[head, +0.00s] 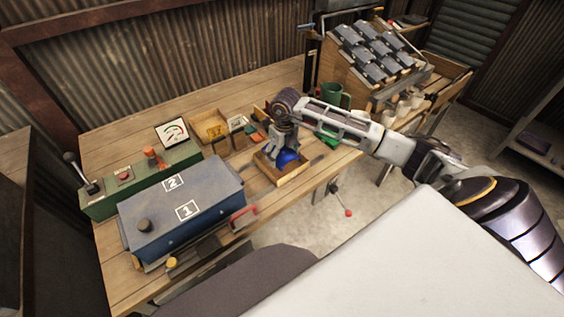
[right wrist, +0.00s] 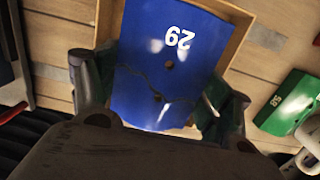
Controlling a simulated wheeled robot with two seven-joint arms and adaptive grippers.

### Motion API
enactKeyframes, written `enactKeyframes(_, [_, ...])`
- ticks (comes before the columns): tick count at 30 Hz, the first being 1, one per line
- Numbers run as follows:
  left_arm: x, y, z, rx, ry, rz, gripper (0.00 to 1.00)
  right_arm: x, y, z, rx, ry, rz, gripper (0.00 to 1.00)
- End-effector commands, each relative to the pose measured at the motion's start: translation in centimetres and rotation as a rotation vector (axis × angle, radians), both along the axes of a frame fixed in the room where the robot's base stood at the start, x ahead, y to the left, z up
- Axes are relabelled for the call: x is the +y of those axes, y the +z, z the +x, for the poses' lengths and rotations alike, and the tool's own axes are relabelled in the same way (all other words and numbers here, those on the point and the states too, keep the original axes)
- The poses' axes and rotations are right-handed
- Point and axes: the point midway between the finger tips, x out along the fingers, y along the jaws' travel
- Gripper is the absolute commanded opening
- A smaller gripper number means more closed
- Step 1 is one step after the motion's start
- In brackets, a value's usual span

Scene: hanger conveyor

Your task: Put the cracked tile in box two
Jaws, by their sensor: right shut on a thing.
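The cracked tile (right wrist: 172,50) is blue, marked 29, with a dark jagged crack and a small dark hole. In the head view it shows as a blue patch (head: 289,158) at a wooden tray (head: 290,179). My right gripper (head: 284,150) points down over the tray and is shut on the tile; in the right wrist view its fingers (right wrist: 160,102) are at the tile's two sides. I cannot tell whether the tile touches the tray floor. The blue metal box (head: 150,215) at left has a grey top with white labels 1 and 2. My left gripper is out of view.
A green panel (head: 125,190) with lever and buttons stands behind the blue box, near a dial gauge (head: 173,132). Another wooden tray (head: 210,127) lies at the back. A green tile (right wrist: 291,103) lies right of the held one. A rack of dark blocks (head: 375,50) stands at back right.

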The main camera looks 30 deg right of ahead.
Motion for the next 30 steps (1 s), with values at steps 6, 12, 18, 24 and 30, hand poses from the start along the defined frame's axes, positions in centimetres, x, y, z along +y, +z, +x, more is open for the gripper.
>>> enactKeyframes(6, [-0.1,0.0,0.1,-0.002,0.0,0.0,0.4,0.0,-0.4,0.1,-0.002,0.0,-0.001,0.48])
enactKeyframes(12, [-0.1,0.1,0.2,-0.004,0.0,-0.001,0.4,0.0,-0.5,0.0,-0.002,0.0,0.0,0.48])
enactKeyframes(18, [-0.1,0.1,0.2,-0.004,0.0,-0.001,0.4,0.0,-1.9,0.0,0.001,-0.001,0.0,0.48])
enactKeyframes(24, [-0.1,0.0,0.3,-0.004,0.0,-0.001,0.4,0.0,-3.8,0.0,-0.001,0.0,0.0,0.48])
enactKeyframes(30, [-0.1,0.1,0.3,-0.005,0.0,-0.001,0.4,0.0,-4.2,0.0,-0.001,0.0,-0.001,0.48])
